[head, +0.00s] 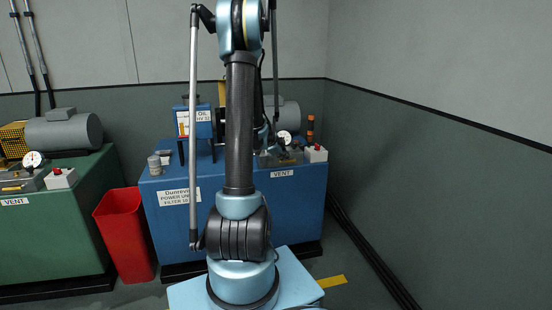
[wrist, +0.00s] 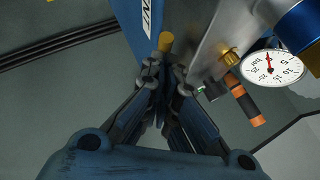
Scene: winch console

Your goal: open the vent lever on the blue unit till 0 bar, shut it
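The blue unit (head: 300,205) stands in the middle of the head view, with a VENT label (head: 282,173) on its front. A yellow cylindrical end (wrist: 166,41), apparently the vent lever's grip, lies just beyond my fingertips. My gripper (wrist: 165,72) has its fingers apart, with a gap between the tips; I see no clear contact with the yellow end. My arm hides the lever in the head view.
A red-button box (head: 315,153) and an orange-banded cylinder (head: 310,128) are close right of the gauge. A brass fitting (wrist: 229,57) sits beside the gauge. A green unit (head: 50,230) and red bin (head: 124,232) stand left.

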